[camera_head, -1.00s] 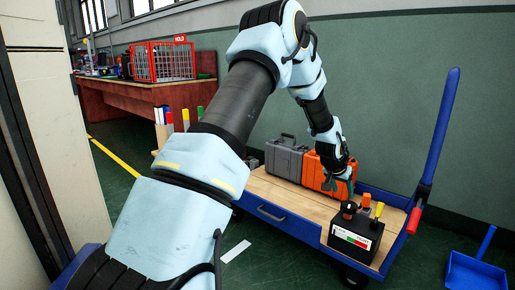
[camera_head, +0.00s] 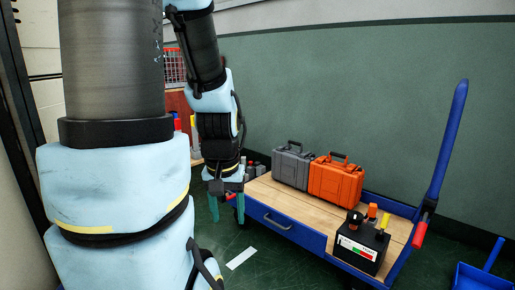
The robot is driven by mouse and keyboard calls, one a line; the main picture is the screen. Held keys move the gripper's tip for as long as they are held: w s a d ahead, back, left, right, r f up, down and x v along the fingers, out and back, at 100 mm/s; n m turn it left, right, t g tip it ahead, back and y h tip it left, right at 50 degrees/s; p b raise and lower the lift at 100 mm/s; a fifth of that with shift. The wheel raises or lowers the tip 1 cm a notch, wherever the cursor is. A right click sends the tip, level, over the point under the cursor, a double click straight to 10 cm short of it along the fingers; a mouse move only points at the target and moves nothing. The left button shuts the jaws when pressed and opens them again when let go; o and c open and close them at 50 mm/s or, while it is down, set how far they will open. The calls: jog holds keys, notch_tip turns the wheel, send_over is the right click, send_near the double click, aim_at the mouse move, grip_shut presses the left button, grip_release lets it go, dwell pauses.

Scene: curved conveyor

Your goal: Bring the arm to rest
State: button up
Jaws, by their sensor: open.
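My gripper (camera_head: 227,205) hangs pointing down at the left of the blue cart, its teal fingers apart with nothing seen between them. My arm rises on the left side of the view and bends down to the gripper. The cart (camera_head: 308,237) has a wooden top and a blue frame. On it stand a grey case (camera_head: 291,167), an orange case (camera_head: 336,181) and a black box (camera_head: 361,246) with several small items on top. The gripper is apart from all of these.
A blue upright handle (camera_head: 447,140) with a red grip rises at the cart's right end. A blue dustpan (camera_head: 482,277) lies at the lower right. A red wire cage (camera_head: 174,67) and small bottles (camera_head: 251,168) show partly behind my arm. A white strip (camera_head: 241,258) lies on the green floor.

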notch_tip(320, 180, up, 31)
jog(key=p, duration=2.9)
jog(key=shift+f, duration=0.15)
